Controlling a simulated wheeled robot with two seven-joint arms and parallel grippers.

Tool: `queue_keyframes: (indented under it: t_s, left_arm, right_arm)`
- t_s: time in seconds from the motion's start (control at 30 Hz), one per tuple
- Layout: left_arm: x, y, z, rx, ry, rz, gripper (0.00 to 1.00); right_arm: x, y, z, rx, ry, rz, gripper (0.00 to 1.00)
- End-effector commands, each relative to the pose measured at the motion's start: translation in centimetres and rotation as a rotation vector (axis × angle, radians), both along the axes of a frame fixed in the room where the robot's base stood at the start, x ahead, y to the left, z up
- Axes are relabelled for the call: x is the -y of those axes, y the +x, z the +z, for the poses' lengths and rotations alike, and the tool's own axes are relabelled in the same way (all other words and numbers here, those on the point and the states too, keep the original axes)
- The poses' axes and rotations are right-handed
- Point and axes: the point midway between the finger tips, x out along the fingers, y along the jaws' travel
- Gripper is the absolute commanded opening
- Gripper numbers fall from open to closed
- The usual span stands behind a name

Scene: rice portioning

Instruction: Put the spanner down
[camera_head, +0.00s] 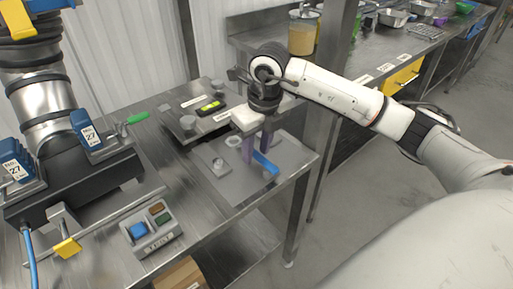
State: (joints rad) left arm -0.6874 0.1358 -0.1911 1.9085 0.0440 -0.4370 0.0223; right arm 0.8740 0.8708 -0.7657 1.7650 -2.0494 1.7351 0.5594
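The spanner (266,163) has a blue handle. It is at the grey mat (225,182) on the steel bench; a pale ring (233,142) just left of the fingers may be its end. My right gripper (257,151) points down over the mat, its purple fingers around the spanner's middle. A gap shows between the fingers, and the near finger hides part of the spanner. I cannot tell whether they grip it or whether it touches the mat. My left gripper is not in view.
A metal pipe column (46,105) with blue blocks marked 27 stands at left. A button box (151,231) sits at the front, and a plate with a yellow-green display (209,107) lies behind the mat. A post and another counter stand behind.

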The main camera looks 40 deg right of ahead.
Motion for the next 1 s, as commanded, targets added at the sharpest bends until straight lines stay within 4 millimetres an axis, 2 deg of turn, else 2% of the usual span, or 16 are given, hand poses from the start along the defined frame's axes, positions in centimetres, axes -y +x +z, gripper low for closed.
queue_keyframes:
  t_s: [0.17,0.27,0.5,0.7,0.83,1.0]
  left_arm:
    - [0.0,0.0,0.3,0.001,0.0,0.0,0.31]
    - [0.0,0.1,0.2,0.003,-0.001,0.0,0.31]
    - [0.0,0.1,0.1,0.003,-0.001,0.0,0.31]
    - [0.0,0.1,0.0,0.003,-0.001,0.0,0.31]
    - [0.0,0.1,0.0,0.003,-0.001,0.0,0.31]
    - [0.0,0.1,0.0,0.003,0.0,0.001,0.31]
  right_arm:
    - [0.0,0.0,0.6,0.002,0.0,0.0,0.34]
    - [0.0,-0.1,2.0,0.005,0.0,0.0,0.34]
    - [0.1,-0.9,7.1,0.007,0.001,0.0,0.34]
    - [0.1,-1.5,10.6,0.004,0.0,0.0,0.34]
    - [0.1,-1.7,11.8,0.001,0.0,-0.001,0.34]
    - [0.1,-1.8,12.2,0.0,0.0,-0.001,0.34]
